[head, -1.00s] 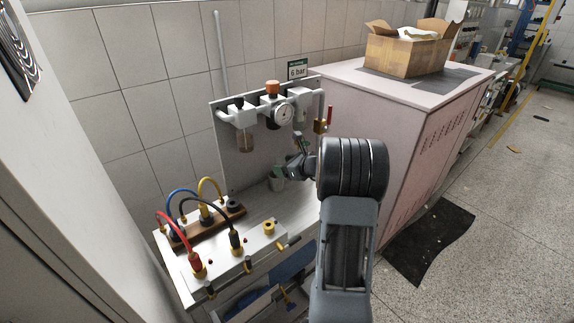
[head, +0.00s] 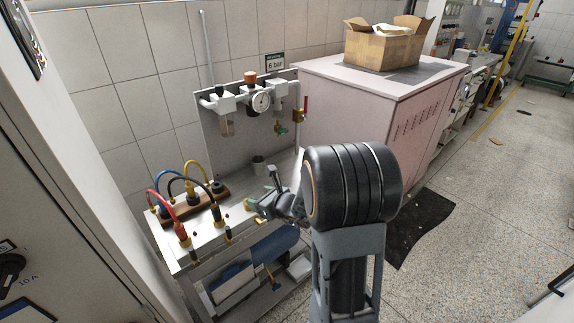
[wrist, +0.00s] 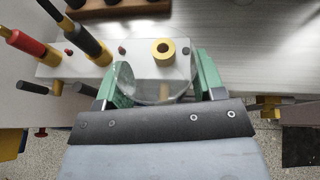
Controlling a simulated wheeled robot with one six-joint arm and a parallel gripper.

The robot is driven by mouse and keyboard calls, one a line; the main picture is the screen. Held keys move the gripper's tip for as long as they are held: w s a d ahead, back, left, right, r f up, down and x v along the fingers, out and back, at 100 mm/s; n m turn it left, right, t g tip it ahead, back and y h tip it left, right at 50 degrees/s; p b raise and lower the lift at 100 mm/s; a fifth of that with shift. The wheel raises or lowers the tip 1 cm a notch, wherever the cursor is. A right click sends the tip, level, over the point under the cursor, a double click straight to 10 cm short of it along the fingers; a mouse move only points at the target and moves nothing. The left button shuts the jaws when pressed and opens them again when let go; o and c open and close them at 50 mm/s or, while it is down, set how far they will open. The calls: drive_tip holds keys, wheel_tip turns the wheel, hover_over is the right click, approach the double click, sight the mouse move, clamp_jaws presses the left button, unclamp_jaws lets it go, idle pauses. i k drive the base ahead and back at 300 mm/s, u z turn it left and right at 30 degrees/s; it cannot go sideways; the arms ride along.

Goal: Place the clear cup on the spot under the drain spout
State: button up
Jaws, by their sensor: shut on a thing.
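My gripper (head: 262,204), with green finger pads, is over the front right part of the white bench in the head view. In the wrist view my gripper (wrist: 160,84) is shut on the clear cup (wrist: 150,93), which shows as a see-through round rim between the pads. The cup is hard to make out in the head view.
Red, blue, yellow and black cables (head: 187,187) rise at the bench's left. A pink cabinet (head: 385,110) stands to the right, carrying a cardboard box (head: 385,48).

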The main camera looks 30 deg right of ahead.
sight(279, 163)
drive_tip(key=z, duration=2.4)
drive_tip(key=i, duration=1.6)
drive_tip(key=u, duration=3.2)
drive_tip(key=i, duration=0.5)
drive_tip(key=z, duration=0.1)
